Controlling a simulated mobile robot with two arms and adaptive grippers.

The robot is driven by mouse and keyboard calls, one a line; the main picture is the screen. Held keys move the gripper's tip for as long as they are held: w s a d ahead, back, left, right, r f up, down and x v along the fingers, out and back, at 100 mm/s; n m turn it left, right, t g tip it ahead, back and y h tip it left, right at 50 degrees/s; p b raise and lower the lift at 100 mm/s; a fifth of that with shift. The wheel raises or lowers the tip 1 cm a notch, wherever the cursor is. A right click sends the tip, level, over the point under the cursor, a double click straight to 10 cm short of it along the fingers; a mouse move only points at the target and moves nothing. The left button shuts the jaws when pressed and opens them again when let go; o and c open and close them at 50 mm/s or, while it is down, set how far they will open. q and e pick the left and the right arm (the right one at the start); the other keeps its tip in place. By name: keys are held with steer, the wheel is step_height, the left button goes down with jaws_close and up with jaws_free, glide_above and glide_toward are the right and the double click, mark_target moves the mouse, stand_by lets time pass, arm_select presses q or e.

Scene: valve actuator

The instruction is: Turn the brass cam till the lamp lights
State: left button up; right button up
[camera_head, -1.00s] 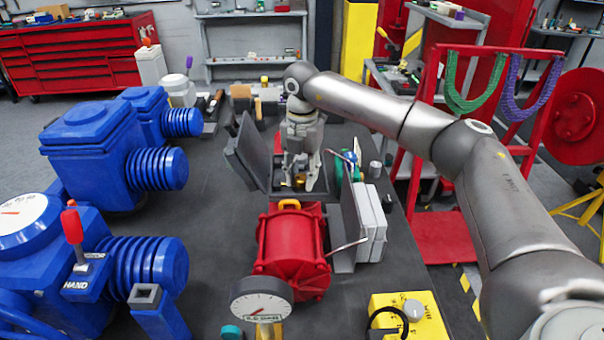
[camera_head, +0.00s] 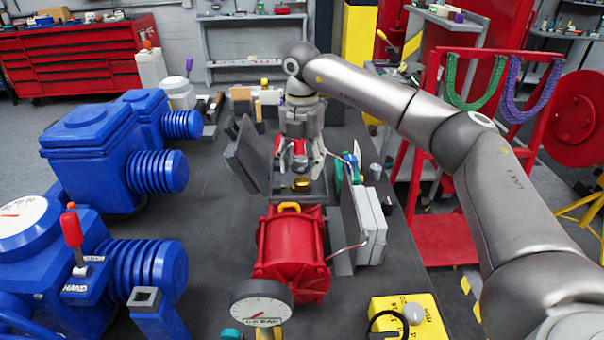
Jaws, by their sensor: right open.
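A small brass-coloured round part (camera_head: 301,184), which looks like the cam, sits in the open grey housing (camera_head: 315,199) behind the red cylinder (camera_head: 290,250). My right gripper (camera_head: 298,170) points down over the housing, just behind and above the brass part. Its fingers are spread, and the brass part shows clear of them. A red thing (camera_head: 298,149) shows between the fingers; I cannot tell whether it is held or behind. I cannot make out a lamp. My left gripper is out of the picture.
Blue actuators (camera_head: 90,150) fill the left side. A gauge (camera_head: 261,302) and a yellow box (camera_head: 407,318) stand in front. Dark bench top is bare at left centre.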

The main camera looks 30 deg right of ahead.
mark_target(302, 179)
step_height(302, 179, up, 8)
steer(key=shift+f, duration=0.1)
stand_by(0.6)
